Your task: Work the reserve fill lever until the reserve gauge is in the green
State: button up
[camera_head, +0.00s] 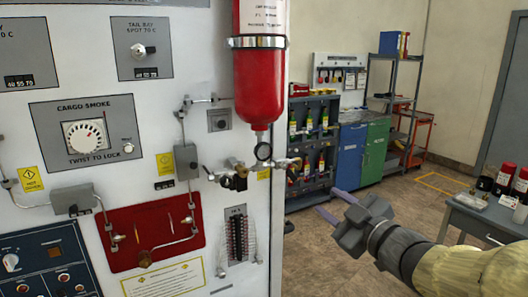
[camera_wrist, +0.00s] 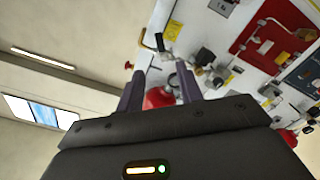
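A red bottle (camera_head: 259,85) hangs in a metal band at the panel's right edge. Below and left is a dark and brass valve fitting (camera_head: 235,179) with small handles. I cannot tell for sure which part is the reserve fill lever. My gripper (camera_head: 326,200) is open and empty, right of the panel and apart from it. In the wrist view a red rounded bottle part (camera_wrist: 158,98) shows between the fingers (camera_wrist: 159,70), and the panel is tilted.
A dark ribbed column (camera_head: 237,238) is on the lower panel, beside a red plate with pipes (camera_head: 155,231). Blue and green cabinets (camera_head: 362,155) stand behind. Floor between is clear.

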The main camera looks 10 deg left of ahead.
dwell(0.3)
jog(key=d+f+m+g+h, duration=0.1)
jog(key=d+f+m+h, duration=0.2)
jog(key=f, duration=0.2)
jog(key=s+d+f+m+g+h, duration=0.1)
jog(key=d+f+m+g+h, duration=0.15)
jog(key=f, duration=0.35)
jog(key=d+f+m+g+h, duration=0.1)
jog(key=d+f+m+h, duration=0.1)
jog(key=f+m+h, duration=0.25)
jog(key=s+f+m+g, duration=0.4)
jog(key=s+f+g, duration=0.4)
jog(key=s+f, duration=0.4)
jog(key=shift+s+a+f, duration=0.2)
jog(key=shift+s+a, duration=0.2)
jog(key=shift+s, duration=0.65)
jog(key=shift+w, duration=0.1)
